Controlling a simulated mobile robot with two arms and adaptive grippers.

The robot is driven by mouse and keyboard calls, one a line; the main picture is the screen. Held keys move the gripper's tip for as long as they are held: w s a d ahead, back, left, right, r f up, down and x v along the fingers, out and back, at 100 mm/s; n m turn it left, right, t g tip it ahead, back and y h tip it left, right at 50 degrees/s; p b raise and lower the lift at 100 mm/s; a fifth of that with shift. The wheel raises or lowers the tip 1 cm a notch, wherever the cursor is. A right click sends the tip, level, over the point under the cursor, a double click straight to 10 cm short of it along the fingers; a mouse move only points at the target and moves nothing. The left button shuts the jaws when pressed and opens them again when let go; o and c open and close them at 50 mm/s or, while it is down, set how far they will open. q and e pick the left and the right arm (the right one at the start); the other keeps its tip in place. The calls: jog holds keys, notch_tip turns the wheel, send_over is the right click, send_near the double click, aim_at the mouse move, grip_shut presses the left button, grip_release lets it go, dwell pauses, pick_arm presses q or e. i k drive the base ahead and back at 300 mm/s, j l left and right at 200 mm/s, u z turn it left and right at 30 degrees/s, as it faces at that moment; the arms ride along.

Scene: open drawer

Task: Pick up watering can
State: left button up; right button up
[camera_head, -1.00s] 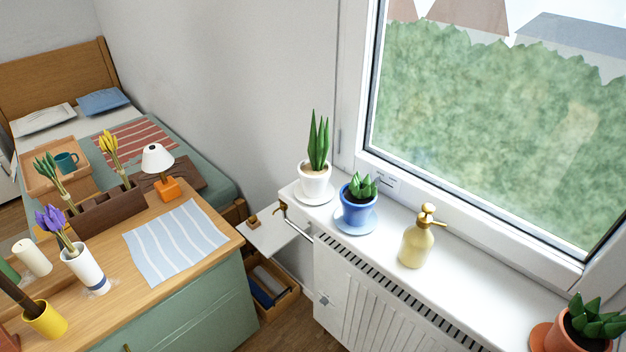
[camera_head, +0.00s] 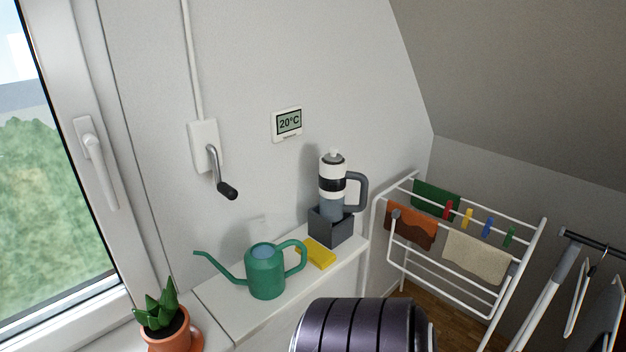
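A green watering can (camera_head: 265,275) stands upright on a white ledge (camera_head: 228,305) in the corner by the window. Its long thin spout points left and its looped handle is on the right. A dark ribbed cylinder (camera_head: 362,328) at the bottom edge, in front of the ledge, looks like part of my own arm. Neither gripper shows in the head view. Nothing touches the can in this view.
A yellow sponge (camera_head: 316,253) lies right of the can. A potted succulent (camera_head: 165,325) stands at left. A crank (camera_head: 221,175) hangs above; a drying rack (camera_head: 460,240) stands right.

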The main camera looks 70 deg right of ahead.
aim_at(266, 275)
jog(key=l+z, duration=0.15)
jog(key=z, duration=1.8)
jog(key=l+z, duration=0.1)
jog(key=l, duration=0.2)
jog(key=k, duration=0.05)
